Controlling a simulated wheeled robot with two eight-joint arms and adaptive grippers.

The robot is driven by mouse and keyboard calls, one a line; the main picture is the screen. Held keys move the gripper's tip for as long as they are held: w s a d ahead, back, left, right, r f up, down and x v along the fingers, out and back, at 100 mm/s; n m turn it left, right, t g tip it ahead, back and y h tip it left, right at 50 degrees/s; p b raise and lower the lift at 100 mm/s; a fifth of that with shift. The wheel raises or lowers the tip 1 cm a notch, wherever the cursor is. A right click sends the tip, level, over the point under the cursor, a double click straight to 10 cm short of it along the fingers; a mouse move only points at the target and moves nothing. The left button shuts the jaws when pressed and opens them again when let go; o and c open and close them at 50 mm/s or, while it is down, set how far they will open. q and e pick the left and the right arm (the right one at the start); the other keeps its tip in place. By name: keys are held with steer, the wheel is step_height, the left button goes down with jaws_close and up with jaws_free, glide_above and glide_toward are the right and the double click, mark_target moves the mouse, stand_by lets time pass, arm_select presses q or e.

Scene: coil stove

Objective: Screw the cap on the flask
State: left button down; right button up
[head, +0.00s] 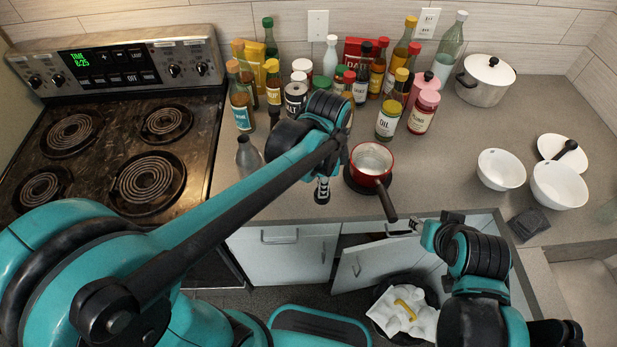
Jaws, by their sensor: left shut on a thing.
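A dark grey bottle (248,158), which looks like the flask, stands upright on the counter just right of the stove. Its lower part is hidden behind my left arm, and I cannot make out a cap on it. My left gripper (322,190) points down over the front of the counter, to the right of this bottle and apart from it. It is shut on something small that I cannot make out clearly. My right gripper (402,229) is above the counter's front edge, below the red pan's handle; its fingers are too small to tell open from shut.
A red pan (371,160) sits on a dark round mat, its handle toward the front. Several bottles and jars crowd the back, including an oil jar (388,120). A white pot (486,80) and white bowls (501,169) stand right. A coil stove (110,150) is left.

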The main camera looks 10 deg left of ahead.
arm_select(q)
steer(key=shift+s+d+r+p, duration=0.15)
steer(key=shift+s+d+r, duration=0.25)
steer(key=shift+d, duration=0.2)
steer(key=shift+s+d+r+p, duration=0.15)
steer(key=shift+s+d+r, duration=0.25)
steer(key=shift+d, duration=0.25)
steer(key=shift+s+d+r+p, duration=0.15)
steer(key=shift+s+d+r, duration=0.25)
steer(key=shift+d, duration=0.2)
